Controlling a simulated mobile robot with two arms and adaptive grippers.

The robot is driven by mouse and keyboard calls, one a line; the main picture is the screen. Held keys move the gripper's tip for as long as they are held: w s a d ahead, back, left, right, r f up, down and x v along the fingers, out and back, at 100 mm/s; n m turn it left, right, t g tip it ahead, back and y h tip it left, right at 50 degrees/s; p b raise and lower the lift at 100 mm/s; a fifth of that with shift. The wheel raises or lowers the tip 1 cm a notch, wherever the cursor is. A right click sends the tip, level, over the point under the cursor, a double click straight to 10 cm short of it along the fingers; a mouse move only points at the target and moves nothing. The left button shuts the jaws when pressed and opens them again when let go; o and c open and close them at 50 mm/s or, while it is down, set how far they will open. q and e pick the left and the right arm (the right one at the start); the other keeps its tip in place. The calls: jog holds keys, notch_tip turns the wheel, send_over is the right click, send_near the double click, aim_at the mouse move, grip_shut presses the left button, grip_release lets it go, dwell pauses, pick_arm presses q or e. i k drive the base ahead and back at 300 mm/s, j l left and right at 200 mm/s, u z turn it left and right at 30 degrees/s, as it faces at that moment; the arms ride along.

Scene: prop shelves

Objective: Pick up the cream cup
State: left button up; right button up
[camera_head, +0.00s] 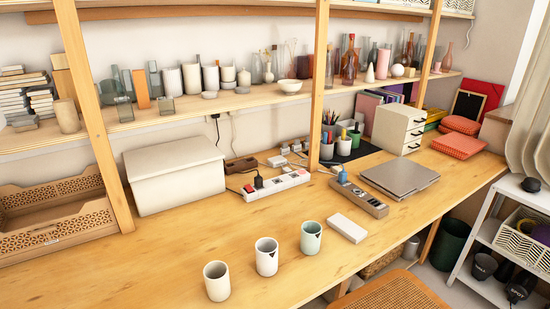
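Three cups stand upright in a diagonal row near the front edge of the wooden table. The cream cup (217,281) is the nearest and leftmost. A pale grey-white cup (266,257) with a dark mark stands to its right. A mint green cup (311,238), also with a dark mark, is the farthest right. The cups are apart from one another and nothing touches the cream cup. Neither of my grippers shows in this view.
The wooden table (165,260) is clear to the left of the cups. A white box (347,228) lies right of them. Behind are a lidded box (175,175), power strips (275,184) and a grey laptop-like slab (400,177). Wooden posts (319,85) carry a crowded shelf above.

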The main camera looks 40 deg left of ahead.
aim_at(215, 274)
jog(key=u, duration=1.6)
